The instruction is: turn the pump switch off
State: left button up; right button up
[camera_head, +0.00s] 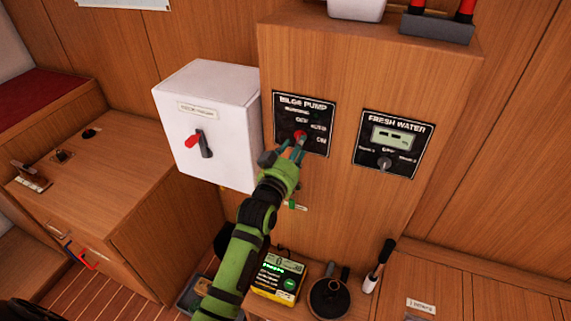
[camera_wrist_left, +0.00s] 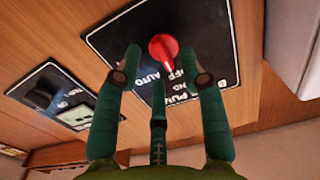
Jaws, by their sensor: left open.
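The black bilge pump panel (camera_head: 318,112) is on the front of the wooden cabinet, with OFF, AUTO and ON markings. Its red rotary switch (camera_head: 300,136) shows at the panel's lower left, partly hidden by my fingers. My left gripper (camera_head: 287,153) is in front of it, fingers pointing at the switch. In the left wrist view the red switch (camera_wrist_left: 164,47) lies between the spread fingertips of my open left gripper (camera_wrist_left: 166,68). I cannot tell whether a finger touches it. The pointer's exact setting is hard to read.
A white box (camera_head: 225,110) with a red-and-black lever stands close left of the panel. The fresh water panel (camera_head: 393,144) with a grey knob is to the right. Below are a yellow meter (camera_head: 278,276), a round dark pot (camera_head: 329,298) and a black-handled brush (camera_head: 378,265).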

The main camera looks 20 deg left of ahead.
pick_arm(q)
jog(key=s, duration=1)
jog(key=shift+a, duration=0.2)
jog(key=s+d+f+g, duration=0.1)
jog(key=s+f+g, duration=0.25)
jog(key=f, duration=0.85)
jog(key=s+f+m+g, duration=0.15)
jog(key=s+f, duration=0.35)
jog(key=f, duration=0.7)
jog(key=s+d+f+g, duration=0.1)
jog(key=s+f+g, duration=0.3)
jog(key=f, duration=0.9)
jog(key=s+a+f+g, duration=0.2)
jog(key=s+f, duration=0.3)
jog(key=s, duration=0.5)
jog(key=s+a+f+g, duration=0.1)
jog(key=s+f+g, duration=0.2)
jog(key=s+f, duration=0.3)
jog(key=s+a+f+g, duration=0.2)
jog(key=s+f, duration=0.4)
jog(key=s, duration=1)
jog(key=shift+a+f+m+g+y, duration=0.25)
jog(key=shift+a+m+g+y, duration=0.1)
jog(key=shift+g, duration=0.15)
